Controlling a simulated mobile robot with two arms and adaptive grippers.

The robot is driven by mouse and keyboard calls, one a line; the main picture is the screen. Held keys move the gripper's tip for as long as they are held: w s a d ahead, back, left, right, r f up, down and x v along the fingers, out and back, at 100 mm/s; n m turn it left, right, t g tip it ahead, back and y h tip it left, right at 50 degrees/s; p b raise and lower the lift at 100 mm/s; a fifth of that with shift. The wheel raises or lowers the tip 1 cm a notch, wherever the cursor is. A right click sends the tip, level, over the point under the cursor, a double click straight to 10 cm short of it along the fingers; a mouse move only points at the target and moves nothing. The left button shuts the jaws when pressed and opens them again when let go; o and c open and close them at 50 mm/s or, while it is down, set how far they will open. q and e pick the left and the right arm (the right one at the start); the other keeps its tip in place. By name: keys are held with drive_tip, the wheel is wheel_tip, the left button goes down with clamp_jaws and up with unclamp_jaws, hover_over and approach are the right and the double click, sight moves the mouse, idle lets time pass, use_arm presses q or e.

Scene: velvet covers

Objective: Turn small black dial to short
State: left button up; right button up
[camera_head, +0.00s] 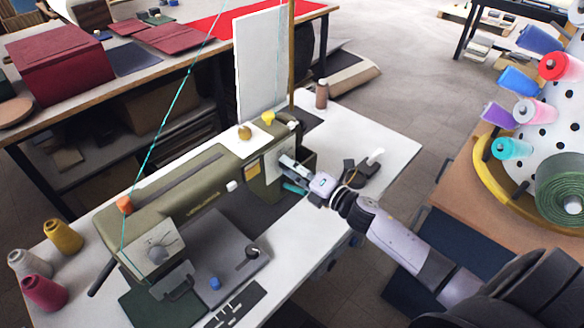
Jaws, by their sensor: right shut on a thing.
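The olive-green sewing machine (190,197) stands on a white table. My right gripper (283,168) reaches in from the lower right. Its fingertips are at the front of the machine's right-hand pillar and are shut on a small part there. That part is taken to be the small black dial, but the fingers hide it, so its setting and any markings cannot be read. My left gripper is not in view.
Yellow, grey and red thread cones (45,292) stand at the table's left front. A dark object with a white top (362,172) lies right of my gripper, and a brown bottle (321,94) stands behind. A spool rack (530,150) is at the right.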

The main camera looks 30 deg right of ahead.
drive_tip(key=shift+s+f, duration=0.1)
drive_tip(key=shift+f, duration=0.05)
drive_tip(key=o, duration=1.2)
drive_tip(key=v, duration=1.2)
